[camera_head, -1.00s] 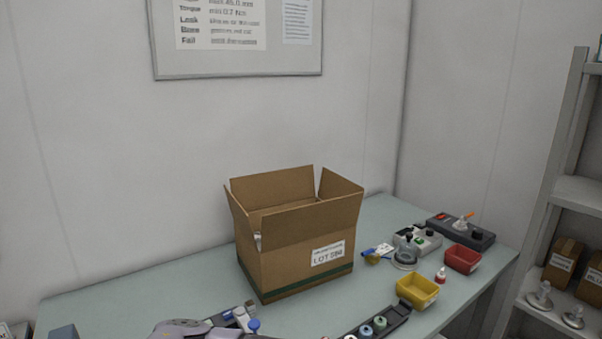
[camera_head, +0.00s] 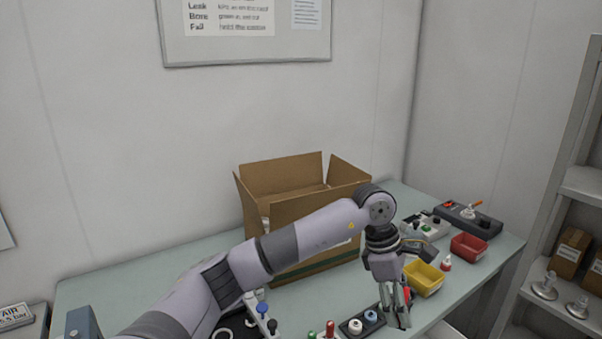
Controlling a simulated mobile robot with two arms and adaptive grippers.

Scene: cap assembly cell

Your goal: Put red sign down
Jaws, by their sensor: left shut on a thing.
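My left arm reaches in from the lower left across the front of the carton. My left gripper (camera_head: 399,308) points down over the front right part of the table, left of the yellow bin. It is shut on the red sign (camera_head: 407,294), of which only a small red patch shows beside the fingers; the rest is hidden. I cannot tell whether the sign touches the table. My right gripper is not in view.
An open cardboard box (camera_head: 282,176) stands behind my arm. A yellow bin (camera_head: 424,279) and a red bin (camera_head: 468,246) stand to the right. A dark holder with capped pieces (camera_head: 355,327) lies just left of the gripper. Small tools crowd the front edge.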

